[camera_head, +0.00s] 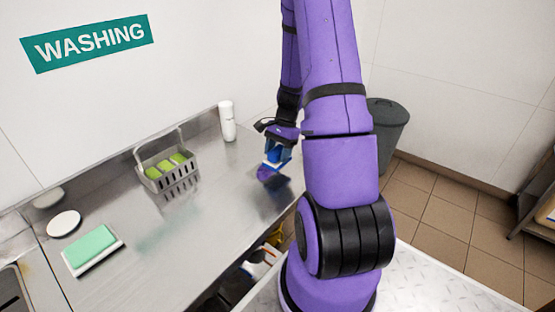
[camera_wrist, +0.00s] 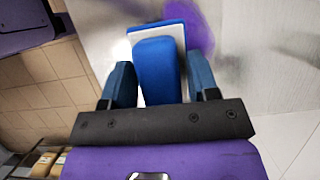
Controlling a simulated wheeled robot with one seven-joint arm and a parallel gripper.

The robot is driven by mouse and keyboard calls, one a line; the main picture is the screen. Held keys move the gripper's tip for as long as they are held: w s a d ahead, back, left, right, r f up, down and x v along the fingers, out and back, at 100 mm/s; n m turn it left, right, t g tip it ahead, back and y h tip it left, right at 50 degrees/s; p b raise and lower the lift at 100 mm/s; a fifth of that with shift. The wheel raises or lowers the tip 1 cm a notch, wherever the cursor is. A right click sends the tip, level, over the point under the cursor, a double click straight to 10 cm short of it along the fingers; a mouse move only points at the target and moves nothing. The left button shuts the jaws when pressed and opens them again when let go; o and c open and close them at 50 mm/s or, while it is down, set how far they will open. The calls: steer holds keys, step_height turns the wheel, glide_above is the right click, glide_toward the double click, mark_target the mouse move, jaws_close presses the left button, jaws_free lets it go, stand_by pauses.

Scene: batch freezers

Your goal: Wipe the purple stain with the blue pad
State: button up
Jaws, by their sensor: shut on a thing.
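The blue pad (camera_wrist: 155,65) is a blue block with a white layer and a blue handle. My gripper (camera_wrist: 162,85) is shut on its handle, with a finger on each side, in the wrist view. In the head view my gripper (camera_head: 278,152) holds the blue pad (camera_head: 273,160) low over the right end of the steel counter. The purple stain (camera_wrist: 201,32) shows beside the pad's right edge in the wrist view. In the head view the stain (camera_head: 266,173) lies just below the pad. I cannot tell whether the pad touches the counter.
On the steel counter (camera_head: 165,245) stand a grey basket (camera_head: 168,180) with green sponges, a white bottle (camera_head: 227,121), a white disc (camera_head: 64,223) and a green-and-white pad (camera_head: 91,248). A grey bin (camera_head: 386,130) stands on the floor beyond my arm. The counter's middle is clear.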

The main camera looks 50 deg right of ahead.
mark_target(275, 151)
steer(key=shift+r, duration=2.15)
